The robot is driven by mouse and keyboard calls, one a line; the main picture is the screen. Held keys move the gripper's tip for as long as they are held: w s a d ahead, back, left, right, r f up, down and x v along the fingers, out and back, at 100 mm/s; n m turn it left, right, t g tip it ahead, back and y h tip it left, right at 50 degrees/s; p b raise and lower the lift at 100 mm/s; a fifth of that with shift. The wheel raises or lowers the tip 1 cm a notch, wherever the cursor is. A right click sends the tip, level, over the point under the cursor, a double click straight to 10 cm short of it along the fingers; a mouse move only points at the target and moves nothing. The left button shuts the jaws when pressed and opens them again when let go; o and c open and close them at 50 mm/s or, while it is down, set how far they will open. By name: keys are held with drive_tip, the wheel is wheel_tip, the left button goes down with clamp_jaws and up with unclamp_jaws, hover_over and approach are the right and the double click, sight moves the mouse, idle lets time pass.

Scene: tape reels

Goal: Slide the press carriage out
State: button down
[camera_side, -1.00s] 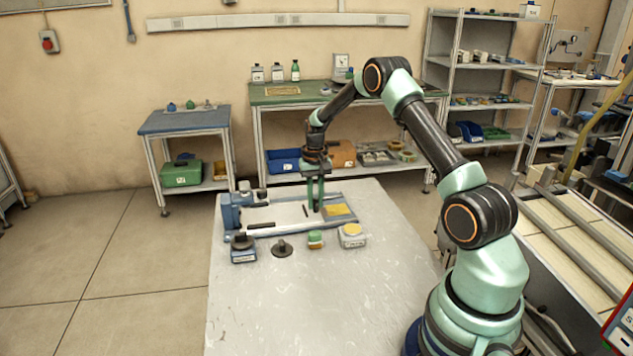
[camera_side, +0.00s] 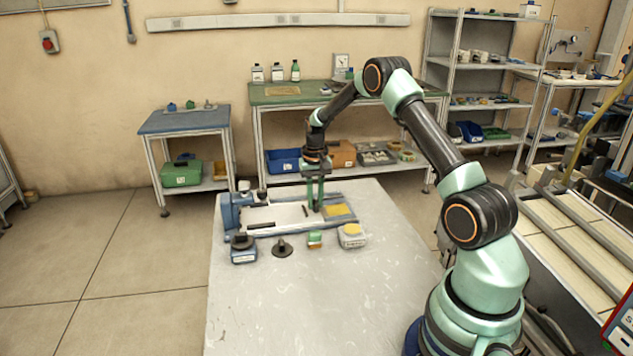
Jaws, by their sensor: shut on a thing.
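The press (camera_side: 232,212) is a blue block at the left end of a long low base on the grey table. Its carriage (camera_side: 284,214), a pale flat plate, lies along the base to the right of the blue block. A dark bar and a small dark upright piece show on it. My gripper (camera_side: 315,208) points straight down over the right part of the carriage, its green fingers shut on a carriage part that the fingers mostly hide. A yellow pad (camera_side: 338,210) lies on the base just right of the fingers.
Along the front of the base stand a blue block with a dark top (camera_side: 243,250), a dark knobbed disc (camera_side: 282,248), a small green-and-orange piece (camera_side: 315,240) and a white box with a yellow top (camera_side: 351,236). The front of the table (camera_side: 310,305) is clear.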

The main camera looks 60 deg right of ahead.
drive_tip(key=s+d, duration=0.5)
drive_tip(key=shift+s+d+r, duration=0.1)
drive_tip(key=shift+d, duration=0.2)
drive_tip(key=c, duration=0.8)
unclamp_jaws()
wheel_tip(320, 180, up, 12)
drive_tip(key=shift+a, duration=0.1)
